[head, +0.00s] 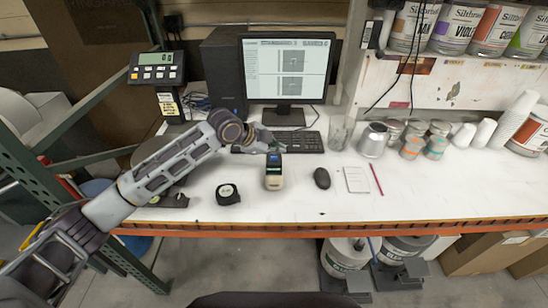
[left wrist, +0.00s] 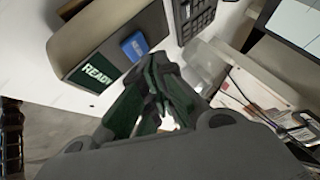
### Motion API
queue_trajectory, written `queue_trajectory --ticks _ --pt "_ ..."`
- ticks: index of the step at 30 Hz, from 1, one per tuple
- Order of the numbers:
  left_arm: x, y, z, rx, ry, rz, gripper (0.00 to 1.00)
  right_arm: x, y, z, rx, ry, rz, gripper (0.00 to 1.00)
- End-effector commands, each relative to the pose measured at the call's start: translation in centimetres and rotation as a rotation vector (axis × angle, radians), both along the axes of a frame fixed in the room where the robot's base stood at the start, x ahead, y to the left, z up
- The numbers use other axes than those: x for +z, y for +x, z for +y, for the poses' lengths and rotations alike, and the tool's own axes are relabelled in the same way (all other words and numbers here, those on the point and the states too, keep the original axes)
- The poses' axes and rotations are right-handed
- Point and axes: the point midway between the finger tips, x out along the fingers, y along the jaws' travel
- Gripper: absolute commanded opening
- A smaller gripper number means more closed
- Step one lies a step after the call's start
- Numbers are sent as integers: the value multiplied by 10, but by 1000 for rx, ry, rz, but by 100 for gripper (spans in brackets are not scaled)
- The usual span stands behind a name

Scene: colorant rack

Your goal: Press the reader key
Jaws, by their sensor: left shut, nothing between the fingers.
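The reader (head: 274,178) is a small beige device standing on the white bench, with a dark face. In the left wrist view the reader (left wrist: 105,35) fills the upper left, tilted in the picture. Its dark green screen (left wrist: 96,70) says READY, and a raised blue key (left wrist: 134,46) sits beside the screen. My left gripper (head: 273,147) is shut and empty, at the reader's blue-key end. In the wrist view its fingertips (left wrist: 156,72) are close to the blue key; a gap shows in the picture, and I see no contact. My right gripper is not in view.
Behind stand a keyboard (head: 298,141) and a monitor (head: 288,72). A tape measure (head: 228,194) lies left of the reader, a black mouse (head: 322,178) and notepad (head: 356,180) right. The front bench is mostly clear.

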Motion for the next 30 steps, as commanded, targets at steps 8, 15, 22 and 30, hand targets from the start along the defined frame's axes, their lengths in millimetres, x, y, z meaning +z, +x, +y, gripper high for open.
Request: queue_trajectory --ticks 8,15,22,30 --pt "0 0 0 0 0 0 0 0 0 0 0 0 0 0" --pt "-2 0 0 -1 0 1 0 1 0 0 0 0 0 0" --pt "-7 0 0 -1 0 1 0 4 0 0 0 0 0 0" --pt "-8 0 0 0 0 0 0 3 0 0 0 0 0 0"
